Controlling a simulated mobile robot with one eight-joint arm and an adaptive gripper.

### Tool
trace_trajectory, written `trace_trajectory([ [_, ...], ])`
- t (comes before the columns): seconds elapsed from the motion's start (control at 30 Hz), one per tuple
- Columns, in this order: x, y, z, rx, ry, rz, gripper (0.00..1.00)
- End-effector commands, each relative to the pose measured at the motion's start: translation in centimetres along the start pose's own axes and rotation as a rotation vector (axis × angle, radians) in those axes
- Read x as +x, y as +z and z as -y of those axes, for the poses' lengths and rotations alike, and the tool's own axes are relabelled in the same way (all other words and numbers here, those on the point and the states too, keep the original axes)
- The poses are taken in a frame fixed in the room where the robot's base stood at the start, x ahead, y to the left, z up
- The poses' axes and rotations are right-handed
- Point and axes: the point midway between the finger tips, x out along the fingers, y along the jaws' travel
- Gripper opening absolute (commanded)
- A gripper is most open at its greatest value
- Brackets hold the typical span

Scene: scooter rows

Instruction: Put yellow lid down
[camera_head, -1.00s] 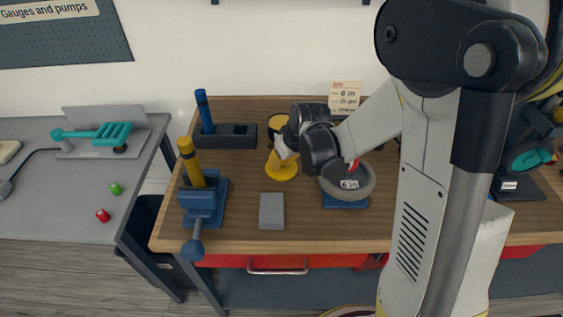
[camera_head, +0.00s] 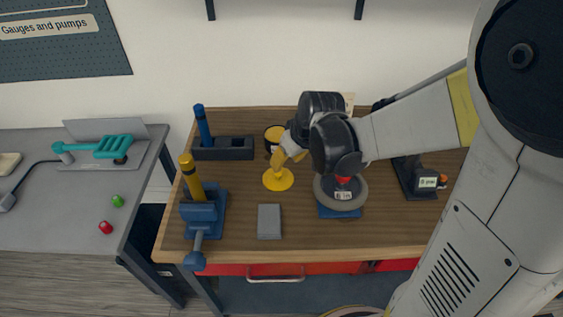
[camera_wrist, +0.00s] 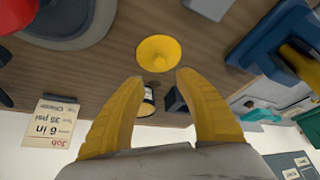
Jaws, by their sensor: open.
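The yellow lid (camera_head: 278,180), a round disc, lies on the wooden bench top. In the wrist view the lid (camera_wrist: 158,54) shows just past my fingertips. My gripper (camera_head: 281,164) is at the lid's upper edge in the head view, with its yellow fingers pointing down. In the wrist view my gripper (camera_wrist: 162,76) has its two fingers spread apart with nothing between the tips. Whether a fingertip still touches the lid cannot be told.
A dark can with yellow contents (camera_head: 275,134) stands behind the lid. A grey block (camera_head: 269,221) lies in front. A blue vise (camera_head: 203,213) holds a yellow cylinder at left; a wheel (camera_head: 323,194) is at right. A blue cylinder (camera_head: 203,127) stands in a dark holder (camera_head: 235,148).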

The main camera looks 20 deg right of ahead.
Motion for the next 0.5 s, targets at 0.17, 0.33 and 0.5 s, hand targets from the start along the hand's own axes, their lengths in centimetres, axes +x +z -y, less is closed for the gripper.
trace_trajectory([
  [0.17,-2.0,0.0,0.1,0.001,0.001,-0.001,0.4],
  [0.33,-5.2,0.8,1.0,0.032,0.026,-0.021,0.4],
  [0.5,-10.7,3.1,2.9,0.105,0.075,-0.072,0.4],
])
